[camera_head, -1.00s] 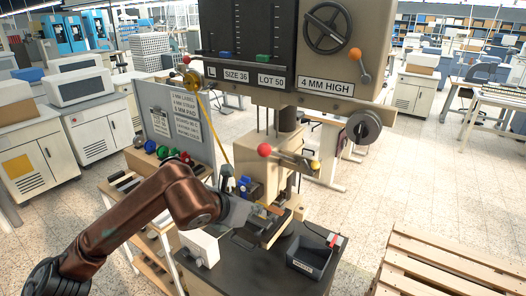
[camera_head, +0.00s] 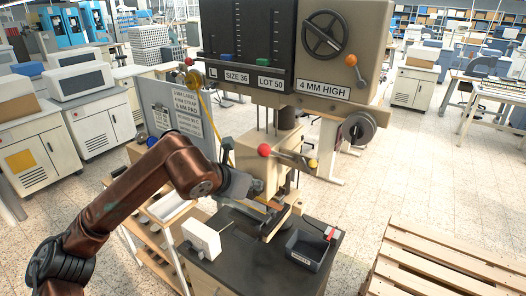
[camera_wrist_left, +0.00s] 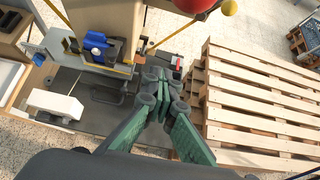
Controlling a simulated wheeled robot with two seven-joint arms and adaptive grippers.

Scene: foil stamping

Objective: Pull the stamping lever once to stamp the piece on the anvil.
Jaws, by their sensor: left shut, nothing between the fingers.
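The stamping press has a lever with a red ball knob (camera_head: 264,150) and a yellow ball at its other end (camera_head: 312,163). In the left wrist view the red knob (camera_wrist_left: 195,4) is cut by the top edge, above and beyond my fingertips. My left gripper (camera_wrist_left: 160,78) is shut and empty, apart from the knob. In the head view my left gripper (camera_head: 264,200) is below the knob, in front of the press, and partly covers the anvil area. I cannot make out the piece on the anvil. My right gripper is not in view.
A dark bin (camera_head: 308,250) stands at the right of the black press table (camera_head: 250,262). A white block (camera_head: 202,240) stands at its left. A wooden pallet (camera_head: 440,262) lies on the floor to the right. A sign panel (camera_head: 180,115) stands left of the press.

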